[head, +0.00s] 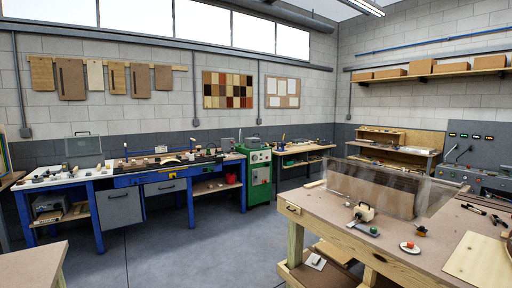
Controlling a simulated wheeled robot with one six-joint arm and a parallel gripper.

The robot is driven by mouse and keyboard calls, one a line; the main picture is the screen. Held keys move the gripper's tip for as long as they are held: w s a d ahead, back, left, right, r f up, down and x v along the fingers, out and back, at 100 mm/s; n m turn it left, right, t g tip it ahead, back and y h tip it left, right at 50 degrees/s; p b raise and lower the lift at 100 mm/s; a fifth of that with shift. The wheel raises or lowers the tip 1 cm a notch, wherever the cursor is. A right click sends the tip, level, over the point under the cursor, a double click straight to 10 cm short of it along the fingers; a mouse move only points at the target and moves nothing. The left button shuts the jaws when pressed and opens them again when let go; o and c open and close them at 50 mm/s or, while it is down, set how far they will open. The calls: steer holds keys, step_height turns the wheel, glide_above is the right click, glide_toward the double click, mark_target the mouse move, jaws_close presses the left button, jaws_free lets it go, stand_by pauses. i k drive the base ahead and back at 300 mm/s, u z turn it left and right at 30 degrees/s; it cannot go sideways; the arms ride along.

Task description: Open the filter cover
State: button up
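I cannot pick out the filter cover with certainty at this distance. A green machine (259,183) with a pale front stands against the back wall, right of the blue bench. Its small front details are too small to read. A small cream-coloured device (364,212) sits on the wooden workbench at the right, with a metal part reaching toward the bench's left edge. I cannot tell whether either carries the filter cover. My gripper is not in view.
The wooden workbench (340,232) fills the right foreground, with a clear upright panel (400,190) on it. A long blue bench (150,178) lines the back wall. A table corner (30,266) shows at lower left. The grey floor (195,255) between them is clear.

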mark_target(251, 142)
steer(key=u, duration=0.4)
steer(key=i, duration=7.55)
steer(key=z, duration=1.45)
steer(key=i, duration=1.25)
steer(key=u, duration=1.4)
